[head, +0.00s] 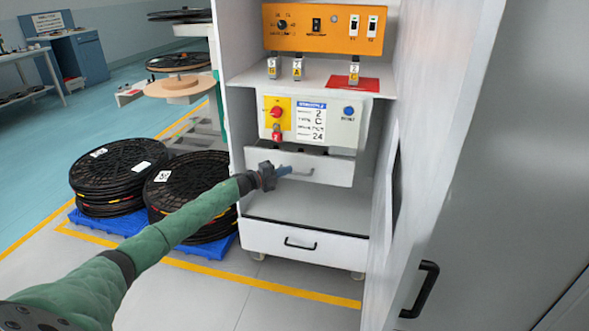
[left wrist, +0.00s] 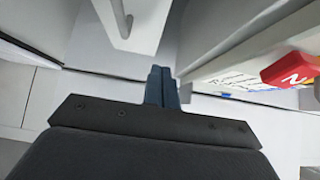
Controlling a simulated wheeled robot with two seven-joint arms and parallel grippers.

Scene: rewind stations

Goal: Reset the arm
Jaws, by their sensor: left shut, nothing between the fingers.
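My left arm, in a green sleeve, reaches from the lower left of the head view toward an open white cabinet. My left gripper (head: 283,171) is shut and empty. It is in front of the upper white drawer (head: 325,169), just below the control box. Whether it touches the drawer cannot be told. In the left wrist view the closed blue-grey fingers (left wrist: 162,88) point away from me, with a red tag marked 2 (left wrist: 290,70) to their right. My right gripper is not in view.
The cabinet holds an orange panel (head: 325,28) with a knob and switches, and a white control box (head: 312,122) with a red knob and blue button. A lower drawer (head: 303,241) is below. Black cable reels (head: 112,170) stand on blue pallets at left. A grey door (head: 480,180) fills the right.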

